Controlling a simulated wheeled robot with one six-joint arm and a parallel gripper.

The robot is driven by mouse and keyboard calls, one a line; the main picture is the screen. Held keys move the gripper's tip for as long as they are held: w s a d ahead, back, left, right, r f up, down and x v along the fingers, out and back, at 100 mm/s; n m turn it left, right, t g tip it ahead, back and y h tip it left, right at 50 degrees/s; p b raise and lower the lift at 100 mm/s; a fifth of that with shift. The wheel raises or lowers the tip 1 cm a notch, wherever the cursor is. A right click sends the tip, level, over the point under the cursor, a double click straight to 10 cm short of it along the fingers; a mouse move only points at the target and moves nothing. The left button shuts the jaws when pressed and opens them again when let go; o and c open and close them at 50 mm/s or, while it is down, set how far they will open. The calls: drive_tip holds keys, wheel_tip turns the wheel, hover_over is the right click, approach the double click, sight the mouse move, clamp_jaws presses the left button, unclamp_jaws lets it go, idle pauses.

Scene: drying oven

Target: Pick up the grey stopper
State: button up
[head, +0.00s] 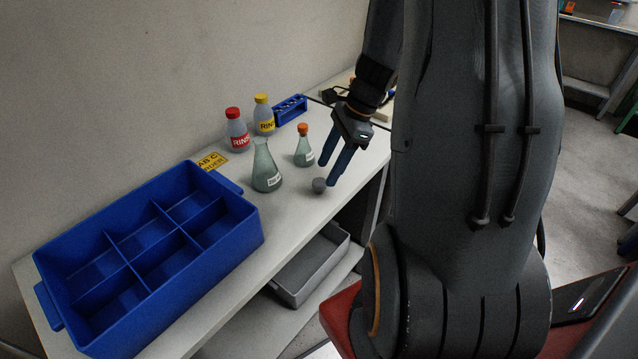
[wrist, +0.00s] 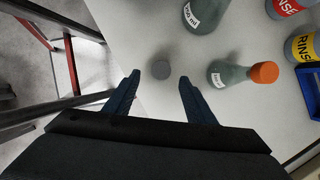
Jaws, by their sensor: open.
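The small grey stopper (head: 319,185) stands on the white bench, close to its front edge. My gripper (head: 331,171) has two blue fingers pointing down, open and empty, just right of and above the stopper in the head view. In the wrist view the stopper (wrist: 161,69) lies ahead of the gap between the open fingertips (wrist: 158,80), with nothing touching it. An open-necked flask (head: 266,168) stands to the left of the stopper. A smaller flask with an orange stopper (head: 303,147) stands behind it.
A blue compartment crate (head: 150,309) fills the left of the bench. Red-capped (head: 237,132) and yellow-capped (head: 264,118) rinse bottles and a blue rack (head: 291,109) stand at the back. A grey bin (head: 312,262) sits on the lower shelf. The bench right around the stopper is clear.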

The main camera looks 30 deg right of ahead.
sight(321, 181)
drive_tip(key=shift+p+x, duration=0.45)
drive_tip(key=shift+x, duration=1.65)
drive_tip(key=shift+w, duration=0.1)
drive_tip(key=c, duration=1.1)
